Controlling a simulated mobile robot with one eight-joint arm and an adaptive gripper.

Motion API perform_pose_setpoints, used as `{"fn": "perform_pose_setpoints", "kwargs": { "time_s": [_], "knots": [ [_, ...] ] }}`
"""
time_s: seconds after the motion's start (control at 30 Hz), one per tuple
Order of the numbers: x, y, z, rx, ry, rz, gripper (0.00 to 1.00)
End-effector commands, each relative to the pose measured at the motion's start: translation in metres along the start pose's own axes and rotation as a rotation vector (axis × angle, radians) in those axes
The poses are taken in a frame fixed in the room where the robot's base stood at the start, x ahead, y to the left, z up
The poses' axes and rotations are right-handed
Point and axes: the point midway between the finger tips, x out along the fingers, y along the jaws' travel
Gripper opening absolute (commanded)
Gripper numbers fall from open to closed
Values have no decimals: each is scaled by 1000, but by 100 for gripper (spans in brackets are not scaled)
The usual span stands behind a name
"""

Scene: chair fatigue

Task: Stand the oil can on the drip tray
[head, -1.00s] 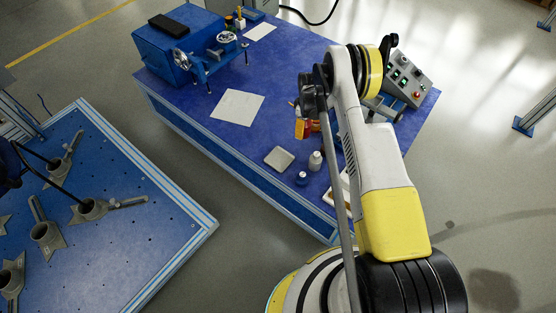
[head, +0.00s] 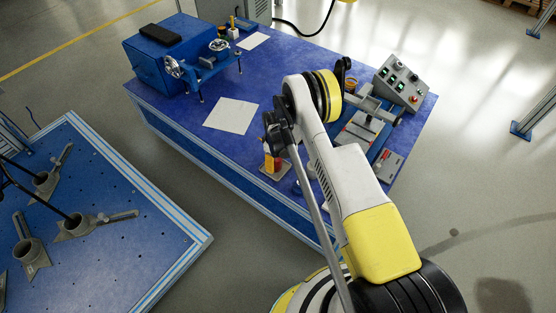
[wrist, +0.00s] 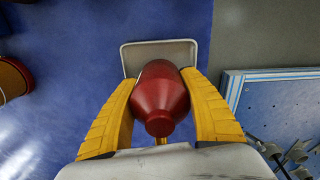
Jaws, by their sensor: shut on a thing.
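The oil can (wrist: 160,95) is dark red and rounded with a narrower end facing the wrist camera. My gripper (wrist: 161,82) has its two yellow fingers shut on it, one on each side. The drip tray (wrist: 133,49) is a shallow pale grey tray beyond the can in the wrist view, which hides much of it. In the head view my gripper (head: 272,158) is over the drip tray (head: 287,168), and the can shows as a small red patch. I cannot tell whether the can touches the tray.
The blue workbench (head: 180,112) carries a white sheet (head: 231,116), a blue machine (head: 160,60) and a grey control box (head: 400,80). A reddish round container (wrist: 12,78) stands at the wrist view's left. A second blue table (head: 120,200) with metal parts is at left.

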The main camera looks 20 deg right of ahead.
Motion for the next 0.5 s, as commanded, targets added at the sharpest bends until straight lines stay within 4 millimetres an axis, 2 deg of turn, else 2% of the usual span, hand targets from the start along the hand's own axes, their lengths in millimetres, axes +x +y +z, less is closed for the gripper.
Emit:
{"fn": "perform_pose_setpoints", "kwargs": {
  "time_s": [0.47, 0.5],
  "knots": [
    [5, 0, 0, 0, 0, 0, 10],
    [6, 0, 0, 0, 0, 0, 57]
  ]
}}
